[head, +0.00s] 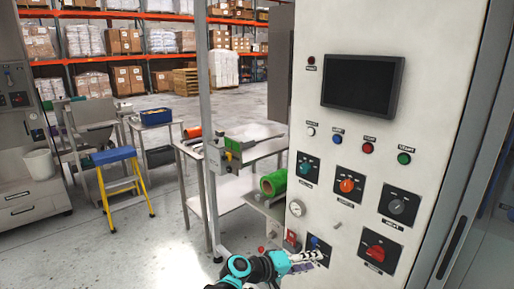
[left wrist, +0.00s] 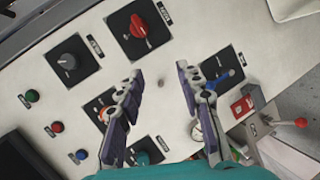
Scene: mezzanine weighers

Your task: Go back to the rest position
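My left gripper (head: 306,259) is in front of the lower part of a white control panel (head: 345,190), close to the knobs there. I cannot tell whether the fingers touch the panel. My right gripper is not in view.
A dark screen (head: 362,82) is high on the panel, with several buttons and knobs below it. A metal table (head: 225,187) and a green roll (head: 273,183) are left of the panel. A blue-topped yellow step stool (head: 114,156) stands farther left, with open floor around it.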

